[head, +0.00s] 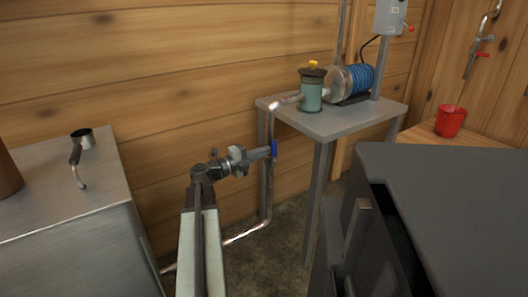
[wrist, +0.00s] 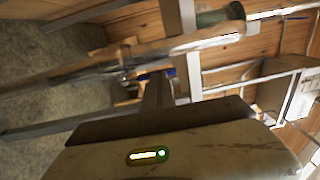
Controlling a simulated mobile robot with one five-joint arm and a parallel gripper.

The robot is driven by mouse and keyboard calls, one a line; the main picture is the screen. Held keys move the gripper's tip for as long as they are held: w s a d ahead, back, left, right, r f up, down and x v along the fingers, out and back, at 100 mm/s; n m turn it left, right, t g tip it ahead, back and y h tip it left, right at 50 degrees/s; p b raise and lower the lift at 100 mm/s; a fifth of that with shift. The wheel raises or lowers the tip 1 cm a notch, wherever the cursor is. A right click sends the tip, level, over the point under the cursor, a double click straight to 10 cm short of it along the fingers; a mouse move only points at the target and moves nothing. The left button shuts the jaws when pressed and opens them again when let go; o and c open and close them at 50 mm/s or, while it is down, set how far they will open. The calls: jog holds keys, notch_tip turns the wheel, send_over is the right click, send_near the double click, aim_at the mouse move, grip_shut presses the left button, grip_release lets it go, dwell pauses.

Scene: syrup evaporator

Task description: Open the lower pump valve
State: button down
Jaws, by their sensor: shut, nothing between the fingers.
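The lower pump valve has a blue handle (head: 275,149) and sits on the vertical metal pipe (head: 266,190) below the pump table. In the head view the handle looks upright, roughly along the pipe. My gripper (head: 268,152) is shut and empty, its tips right at the handle from the left; I cannot tell whether they touch. In the wrist view my shut gripper (wrist: 157,82) points at the blue handle (wrist: 170,71), which shows only in part behind the fingertips. The pipe (wrist: 200,42) crosses that view above them.
The grey table (head: 345,121) holds a green pump (head: 311,96) and a blue motor (head: 360,79). A dark cabinet (head: 450,185) stands at the right front, and a metal counter (head: 60,205) with a ladle at the left. A red cup (head: 450,121) stands at the back right.

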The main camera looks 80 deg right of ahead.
jog(key=b+v, duration=0.1)
jog(key=v, duration=1.2)
jog(key=shift+f, duration=0.35)
